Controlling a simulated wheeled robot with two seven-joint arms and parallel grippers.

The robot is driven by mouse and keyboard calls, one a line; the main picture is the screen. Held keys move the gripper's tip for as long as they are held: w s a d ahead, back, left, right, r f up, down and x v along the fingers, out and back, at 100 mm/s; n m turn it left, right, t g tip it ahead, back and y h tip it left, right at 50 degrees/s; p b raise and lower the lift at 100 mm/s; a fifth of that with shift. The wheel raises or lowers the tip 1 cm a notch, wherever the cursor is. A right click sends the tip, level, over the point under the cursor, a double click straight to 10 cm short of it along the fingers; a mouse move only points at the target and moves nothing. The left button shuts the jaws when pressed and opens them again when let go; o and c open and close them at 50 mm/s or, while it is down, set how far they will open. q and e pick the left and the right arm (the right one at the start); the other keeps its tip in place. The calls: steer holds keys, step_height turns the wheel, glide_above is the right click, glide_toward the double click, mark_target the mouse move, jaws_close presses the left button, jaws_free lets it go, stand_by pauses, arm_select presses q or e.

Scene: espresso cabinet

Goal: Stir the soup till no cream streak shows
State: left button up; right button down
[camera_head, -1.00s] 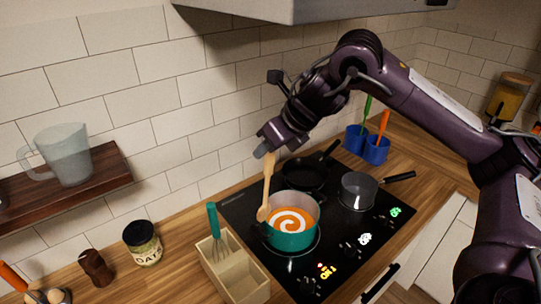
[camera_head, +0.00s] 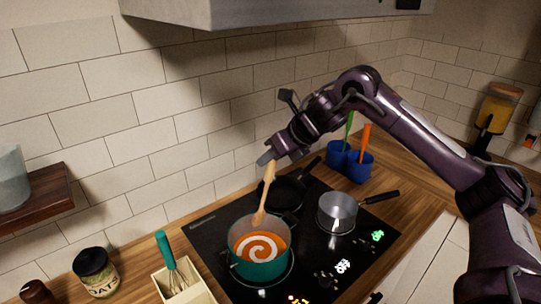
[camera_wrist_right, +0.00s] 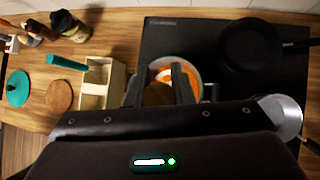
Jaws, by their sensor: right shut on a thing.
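A teal pot (camera_head: 262,270) stands on the black cooktop (camera_head: 212,225). Its orange soup (camera_head: 279,241) shows a clear white cream spiral (camera_head: 262,246). My right gripper (camera_head: 268,160) is above the pot, shut on the upper end of a wooden spoon (camera_head: 264,194). The spoon slants down and its lower end is at the far rim of the pot; I cannot tell how deep it sits. In the right wrist view the gripper fingers (camera_wrist_right: 173,85) are over the pot, which they and the wrist partly hide. My left gripper is not in view.
A black frying pan (camera_head: 284,190) is behind the pot, and a grey saucepan (camera_head: 337,212) is to its right. A wooden box (camera_head: 190,292) with a teal-handled whisk (camera_head: 166,251) and a jar (camera_head: 95,272) stand to the left. Blue cups (camera_head: 359,168) stand at the back right.

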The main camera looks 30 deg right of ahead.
mark_target(271, 173)
steer(key=f+b, duration=0.2)
steer(key=f, duration=0.1)
steer(key=shift+d+f, duration=0.2)
steer(key=shift+a+f+b, duration=0.15)
steer(key=shift+f+b, duration=0.55)
steer(key=shift+f, duration=0.05)
step_height(271, 173, down, 8)
steer(key=b, duration=0.6)
